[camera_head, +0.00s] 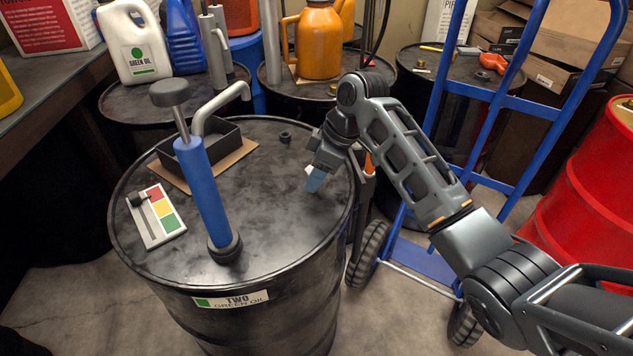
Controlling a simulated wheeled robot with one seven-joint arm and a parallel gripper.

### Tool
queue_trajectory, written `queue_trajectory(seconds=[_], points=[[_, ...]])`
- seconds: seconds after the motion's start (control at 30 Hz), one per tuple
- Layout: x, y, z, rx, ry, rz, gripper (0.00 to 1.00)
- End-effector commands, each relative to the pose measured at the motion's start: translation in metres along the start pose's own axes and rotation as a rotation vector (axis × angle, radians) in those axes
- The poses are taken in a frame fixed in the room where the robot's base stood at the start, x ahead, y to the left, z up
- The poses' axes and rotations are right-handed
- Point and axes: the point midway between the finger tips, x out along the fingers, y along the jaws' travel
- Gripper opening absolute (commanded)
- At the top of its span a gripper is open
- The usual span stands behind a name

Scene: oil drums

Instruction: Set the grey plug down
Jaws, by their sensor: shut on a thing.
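My gripper (313,182) is low over the right part of the black drum's top (270,215). Its pale blue and white tips point down, and it is shut. The grey plug between the tips is hidden or too small to make out. I cannot tell whether it touches the drum top. A small dark round fitting (285,137) is on the drum top, behind and left of my gripper.
A blue hand pump (203,195) stands upright on the drum, left of my gripper. A black tray (200,150) on cardboard and a coloured card (157,215) are also there. A blue hand truck (490,130) stands right. The drum's front right top is clear.

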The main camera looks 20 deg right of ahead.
Motion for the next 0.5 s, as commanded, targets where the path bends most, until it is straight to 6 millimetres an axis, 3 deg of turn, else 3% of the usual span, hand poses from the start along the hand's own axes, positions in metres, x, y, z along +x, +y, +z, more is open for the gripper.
queue_trajectory(seconds=[0.2,0.5], points=[[0.025,0.000,0.012,0.002,-0.002,-0.002,0.00],[0.029,0.000,0.013,0.001,0.000,-0.001,0.00]])
